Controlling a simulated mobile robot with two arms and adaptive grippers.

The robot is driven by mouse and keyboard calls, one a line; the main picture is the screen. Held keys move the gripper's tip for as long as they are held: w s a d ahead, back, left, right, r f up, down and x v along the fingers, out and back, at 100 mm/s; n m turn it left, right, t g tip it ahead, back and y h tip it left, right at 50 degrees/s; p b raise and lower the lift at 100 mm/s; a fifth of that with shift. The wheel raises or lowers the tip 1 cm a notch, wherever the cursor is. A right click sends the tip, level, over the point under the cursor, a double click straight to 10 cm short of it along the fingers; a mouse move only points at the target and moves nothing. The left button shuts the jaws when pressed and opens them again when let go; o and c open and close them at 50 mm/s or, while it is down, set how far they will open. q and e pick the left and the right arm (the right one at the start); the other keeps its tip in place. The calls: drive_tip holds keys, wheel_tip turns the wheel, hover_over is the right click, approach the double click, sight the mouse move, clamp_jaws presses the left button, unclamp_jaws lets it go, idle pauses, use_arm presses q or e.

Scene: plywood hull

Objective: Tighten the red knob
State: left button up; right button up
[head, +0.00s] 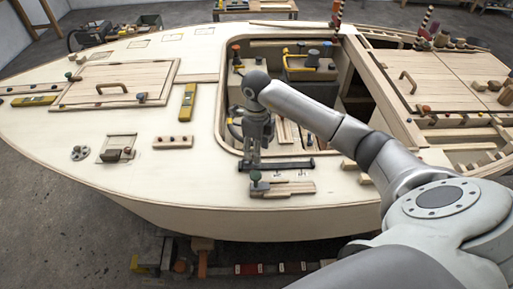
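My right gripper (254,158) points down at the near edge of the hull's deck, beside the cockpit opening. A dark bar (288,165) lies at its fingertips, and a dark green knob (255,176) on a wooden block is just below. The fingers are too small to tell whether they are open or shut. A small orange-red knob (236,47) stands at the far left edge of the opening, well apart from the gripper. Another orange-red knob (426,108) is on the right deck. I cannot tell which is the task's red knob. My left gripper is not in view.
Yellow-and-black equipment (309,66) stands inside the opening. My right arm crosses the opening's right side.

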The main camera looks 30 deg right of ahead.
drive_tip(key=shift+f, duration=0.65)
clamp_jaws()
drive_tip(key=shift+m, duration=0.4)
